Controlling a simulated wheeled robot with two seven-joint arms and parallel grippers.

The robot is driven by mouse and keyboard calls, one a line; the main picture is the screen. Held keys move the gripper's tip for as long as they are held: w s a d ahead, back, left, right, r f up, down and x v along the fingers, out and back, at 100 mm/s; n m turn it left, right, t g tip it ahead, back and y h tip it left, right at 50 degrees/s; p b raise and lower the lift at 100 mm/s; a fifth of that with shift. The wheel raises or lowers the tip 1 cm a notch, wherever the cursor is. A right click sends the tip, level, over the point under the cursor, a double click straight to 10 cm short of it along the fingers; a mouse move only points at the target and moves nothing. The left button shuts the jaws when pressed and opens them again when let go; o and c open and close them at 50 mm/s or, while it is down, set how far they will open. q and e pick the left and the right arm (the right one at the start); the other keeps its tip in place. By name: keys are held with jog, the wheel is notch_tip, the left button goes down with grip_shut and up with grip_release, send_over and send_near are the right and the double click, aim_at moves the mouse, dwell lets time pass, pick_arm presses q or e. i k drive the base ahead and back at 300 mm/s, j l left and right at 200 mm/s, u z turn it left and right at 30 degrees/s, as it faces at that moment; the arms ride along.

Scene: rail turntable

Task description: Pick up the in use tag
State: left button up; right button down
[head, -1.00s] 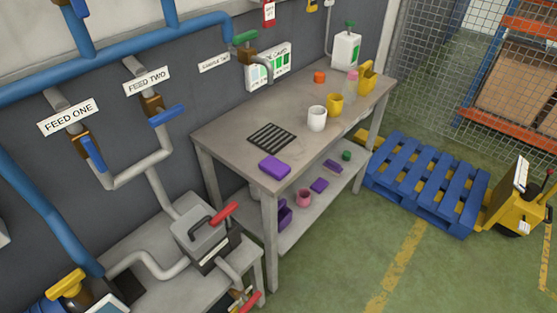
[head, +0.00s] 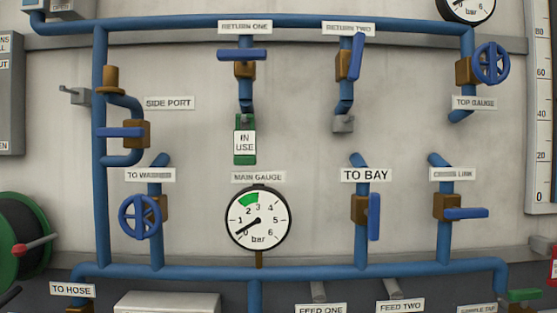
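The in use tag (head: 245,146) is a green tag with a white label reading "IN USE". Neither of my grippers shows in the head view.
Blue pipes run across the wall above and below the tag. The return two valve (head: 346,63) is to its right and the side port valve (head: 133,133) to its left. Nothing stands in front of the tag. A green hose reel (head: 22,240) is at the left edge.

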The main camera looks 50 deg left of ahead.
aim_at(245, 141)
jog(key=k+u, duration=0.15)
jog(key=u, duration=1.5)
